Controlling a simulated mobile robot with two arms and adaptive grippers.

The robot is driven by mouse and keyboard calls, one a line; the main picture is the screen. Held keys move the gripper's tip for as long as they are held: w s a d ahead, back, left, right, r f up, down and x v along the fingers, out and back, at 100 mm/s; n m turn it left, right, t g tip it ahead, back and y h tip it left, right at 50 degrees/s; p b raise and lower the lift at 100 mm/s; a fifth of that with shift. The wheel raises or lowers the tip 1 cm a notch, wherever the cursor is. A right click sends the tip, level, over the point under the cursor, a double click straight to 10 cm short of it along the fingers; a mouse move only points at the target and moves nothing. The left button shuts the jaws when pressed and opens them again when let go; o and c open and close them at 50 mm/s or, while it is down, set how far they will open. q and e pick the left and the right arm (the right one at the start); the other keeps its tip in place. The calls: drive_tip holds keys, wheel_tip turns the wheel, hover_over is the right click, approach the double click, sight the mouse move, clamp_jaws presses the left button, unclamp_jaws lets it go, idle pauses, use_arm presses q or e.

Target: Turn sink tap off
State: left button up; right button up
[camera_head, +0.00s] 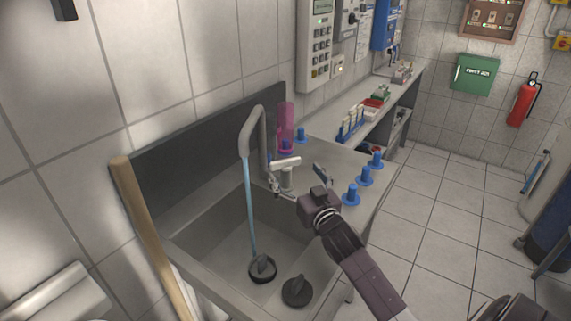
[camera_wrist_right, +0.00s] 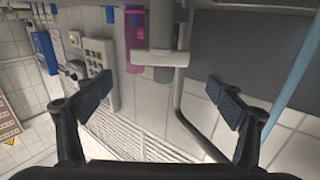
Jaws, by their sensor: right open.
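The sink tap (camera_head: 262,118) has a tall bent grey spout, and a blue stream of water (camera_head: 250,205) runs from it into the sink basin (camera_head: 215,235). Its light lever handle (camera_head: 286,162) sits on a short post beside the spout. My right gripper (camera_head: 298,180) is open and empty, close to the handle on its near side. In the right wrist view the handle (camera_wrist_right: 165,57) shows ahead, between and beyond the two open fingers (camera_wrist_right: 158,92), apart from them. Water (camera_wrist_right: 295,70) also shows there at the right. My left gripper is not in view.
A pink transparent cylinder (camera_head: 286,122) stands just behind the handle. Several blue pegs, one at the counter's edge (camera_head: 351,195), stand to the right. Black round pieces (camera_head: 297,291) lie in the sink. A wooden pole (camera_head: 150,235) stands at the left.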

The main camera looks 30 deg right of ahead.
sight(286, 164)
drive_tip(key=x, duration=0.5)
drive_tip(key=f+p+x, duration=0.1)
drive_tip(key=x, duration=0.1)
drive_tip(key=shift+w+f, duration=0.1)
drive_tip(key=shift+w, duration=0.25)
drive_tip(key=shift+c, duration=0.5)
drive_tip(key=c, duration=1.1)
